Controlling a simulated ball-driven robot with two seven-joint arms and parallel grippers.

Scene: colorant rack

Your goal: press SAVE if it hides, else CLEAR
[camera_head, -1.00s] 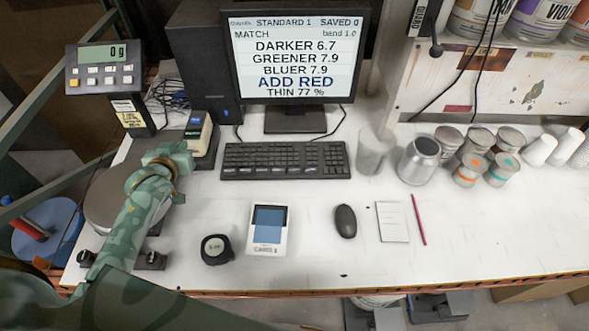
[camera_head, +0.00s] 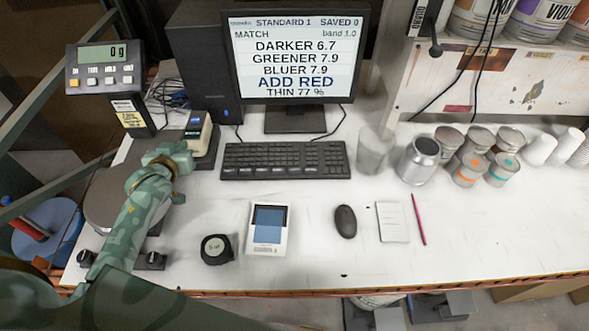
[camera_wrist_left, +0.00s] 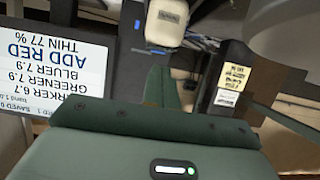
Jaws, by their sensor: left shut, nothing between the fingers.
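The monitor (camera_head: 291,100) reads STANDARD 1, SAVED 0, MATCH, DARKER 6.7, GREENER 7.9, BLUER 7.9, ADD RED, THIN 77 %. My left gripper (camera_wrist_left: 161,88) is shut and empty, just short of this instrument, left of the keyboard.
A scale display (camera_head: 103,65) reading 0 g stands at the back left. A black round tape measure (camera_head: 216,249), a white card with a blue window (camera_head: 268,229), a mouse (camera_head: 345,221) and a notepad (camera_head: 392,222) lie along the front. Cans and cups stand at the right.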

